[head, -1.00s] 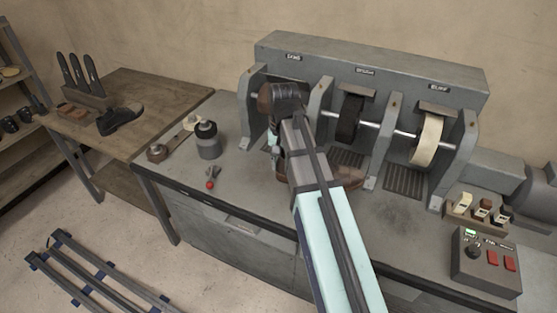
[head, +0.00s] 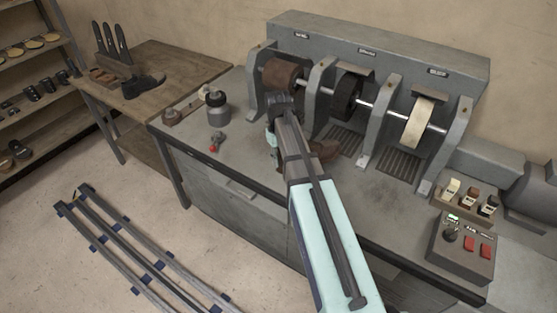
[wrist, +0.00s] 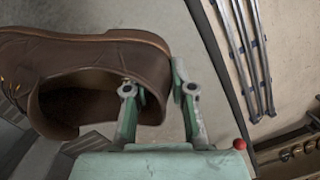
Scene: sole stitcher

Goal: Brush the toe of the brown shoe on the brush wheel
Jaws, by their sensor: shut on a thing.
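The brown shoe (head: 324,151) is partly hidden behind my arm in the head view, low in front of the wheel machine. In the wrist view the shoe (wrist: 85,48) fills the left side, its opening towards me. My gripper (wrist: 158,92) is shut on the shoe's rim, one finger inside the opening and one outside. In the head view my gripper (head: 272,144) is mostly hidden by my own arm. The black brush wheel (head: 346,96) is the middle wheel on the machine, above and right of the shoe and apart from it. The toe's contact with anything cannot be seen.
A brown wheel (head: 284,74) is left of the brush wheel, a cream wheel (head: 420,124) right. Grey upright supports (head: 378,130) stand between them. A control box (head: 463,248) is at the right.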

